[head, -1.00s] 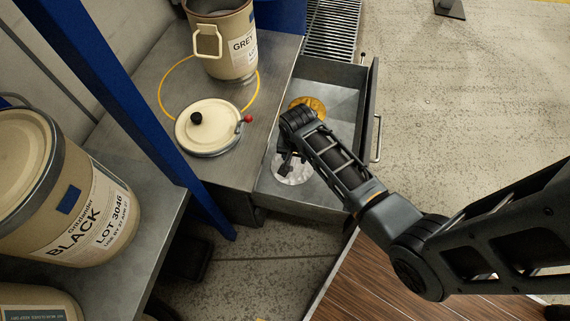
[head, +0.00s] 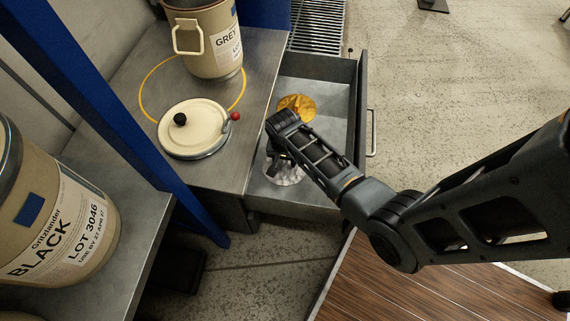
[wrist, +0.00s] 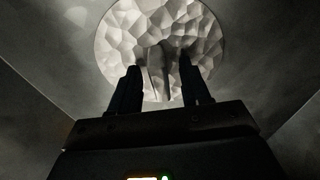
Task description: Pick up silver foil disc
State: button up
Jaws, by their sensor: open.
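The silver foil disc (head: 287,172) lies in the open drawer, toward its near end, partly hidden by my gripper in the head view. It is round and crinkled, and in the wrist view the silver foil disc (wrist: 160,40) fills the upper middle. My gripper (head: 273,168) is over the disc, pointing down into the drawer. In the wrist view my gripper (wrist: 160,72) is open, with two dark fingers apart and the disc's near part showing between and beyond them. I cannot tell whether the fingertips touch the disc.
A gold foil disc (head: 297,106) lies farther back in the drawer (head: 330,88). The drawer walls surround my gripper. On the bench to the left are a cream lid (head: 196,130) with a black knob and a grey-paint drum (head: 211,45). A blue post (head: 125,115) stands nearer.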

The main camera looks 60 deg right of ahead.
grip_shut()
dwell(0.3)
